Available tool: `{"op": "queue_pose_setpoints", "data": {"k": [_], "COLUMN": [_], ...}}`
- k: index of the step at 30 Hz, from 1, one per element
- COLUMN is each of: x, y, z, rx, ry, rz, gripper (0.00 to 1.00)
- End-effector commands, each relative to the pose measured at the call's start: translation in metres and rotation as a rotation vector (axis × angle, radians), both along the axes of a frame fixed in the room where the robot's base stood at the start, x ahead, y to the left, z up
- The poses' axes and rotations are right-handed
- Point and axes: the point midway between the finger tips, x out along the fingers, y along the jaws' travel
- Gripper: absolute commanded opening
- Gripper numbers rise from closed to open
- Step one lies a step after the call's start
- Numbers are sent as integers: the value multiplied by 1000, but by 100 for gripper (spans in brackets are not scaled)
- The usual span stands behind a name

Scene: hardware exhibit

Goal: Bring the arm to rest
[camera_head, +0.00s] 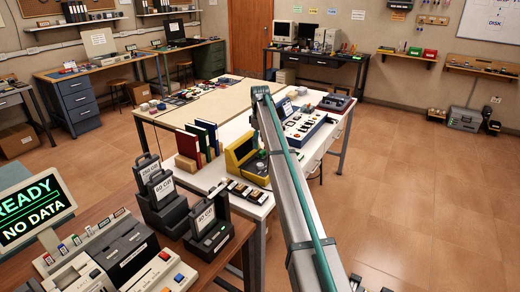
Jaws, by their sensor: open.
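A long grey link of my arm with a teal line along it (292,185) rises from the bottom edge to the middle of the picture. Its upper end (260,92) appears in front of the long pale worktable (220,95). My gripper cannot be made out in this view. Small dark parts show at the bottom edge right of the link, too cut off to identify. Whether the arm is moving cannot be told from this single frame.
A brown desk (95,212) at the lower left holds a monitor reading READY NO DATA (32,212), a console (125,255) and dark labelled cases (160,190). A yellow device (245,158) stands on the worktable. Open tiled floor (420,190) lies to the right.

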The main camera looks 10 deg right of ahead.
Motion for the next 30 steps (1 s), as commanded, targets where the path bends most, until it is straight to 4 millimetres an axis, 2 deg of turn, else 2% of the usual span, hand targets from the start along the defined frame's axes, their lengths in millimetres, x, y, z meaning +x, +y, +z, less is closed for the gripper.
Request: {"op": "queue_pose_setpoints", "data": {"k": [14, 23, 30], "x": [0, 0, 0], "y": [0, 0, 0], "z": [9, 58, 86], "rx": [0, 0, 0], "ry": [0, 0, 0], "rz": [0, 0, 0], "gripper": [62, 62, 62]}}
